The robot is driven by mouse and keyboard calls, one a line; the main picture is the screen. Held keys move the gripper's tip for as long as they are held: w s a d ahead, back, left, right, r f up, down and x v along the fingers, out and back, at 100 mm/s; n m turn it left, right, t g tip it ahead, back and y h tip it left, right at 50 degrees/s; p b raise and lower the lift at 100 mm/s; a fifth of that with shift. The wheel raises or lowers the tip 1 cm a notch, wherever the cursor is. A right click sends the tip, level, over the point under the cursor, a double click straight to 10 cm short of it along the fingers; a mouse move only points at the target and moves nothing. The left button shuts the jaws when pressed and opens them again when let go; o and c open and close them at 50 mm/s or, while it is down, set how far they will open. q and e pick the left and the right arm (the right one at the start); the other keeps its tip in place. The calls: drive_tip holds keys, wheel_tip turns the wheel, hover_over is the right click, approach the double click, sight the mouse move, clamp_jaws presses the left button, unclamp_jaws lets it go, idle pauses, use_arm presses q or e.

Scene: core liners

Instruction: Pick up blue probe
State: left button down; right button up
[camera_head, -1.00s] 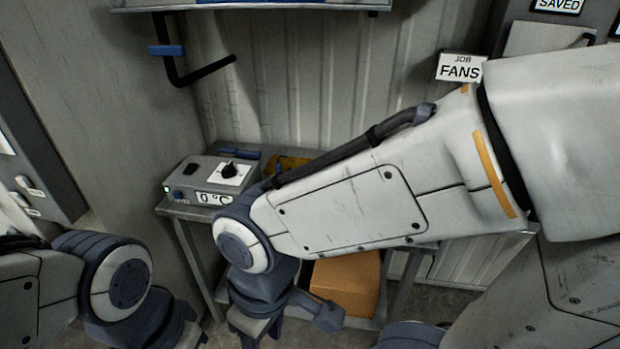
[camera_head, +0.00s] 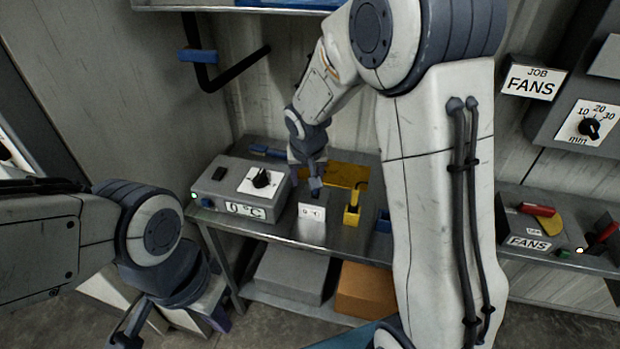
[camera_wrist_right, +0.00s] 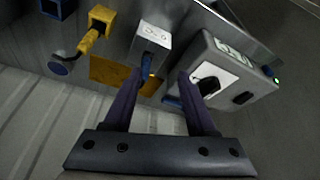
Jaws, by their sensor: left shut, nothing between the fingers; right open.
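The same block (camera_head: 311,213) stands on the metal bench in the head view. My right gripper (camera_head: 314,184) is just above and behind the block, pointing down. In the wrist view its open fingers (camera_wrist_right: 160,78) are on either side of the blue handle, the left finger closer; contact cannot be told. The probe's lower end is hidden in the block. My left gripper (camera_head: 220,321) is low at the left, shut and empty, partly hidden by its wrist.
A grey control box (camera_head: 238,190) with a dial stands left of the block. A yellow probe in its holder (camera_head: 352,215) and an empty blue holder (camera_head: 383,222) stand to the right. Another blue item (camera_head: 268,150) lies behind the box. A fan panel (camera_head: 545,235) is at the far right.

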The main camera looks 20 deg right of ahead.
sight(315, 193)
drive_tip(key=shift+m, duration=0.6)
drive_tip(key=w+d+f, duration=0.4)
drive_tip(key=f, duration=0.1)
drive_tip(key=shift+w+d, duration=0.1)
drive_tip(key=shift+w, duration=0.05)
drive_tip(key=shift+w+x, duration=0.15)
drive_tip(key=shift+x, duration=1.4)
drive_tip(key=shift+w+x, duration=0.1)
drive_tip(key=shift+x, duration=1.4)
drive_tip(key=shift+r, duration=0.1)
clamp_jaws()
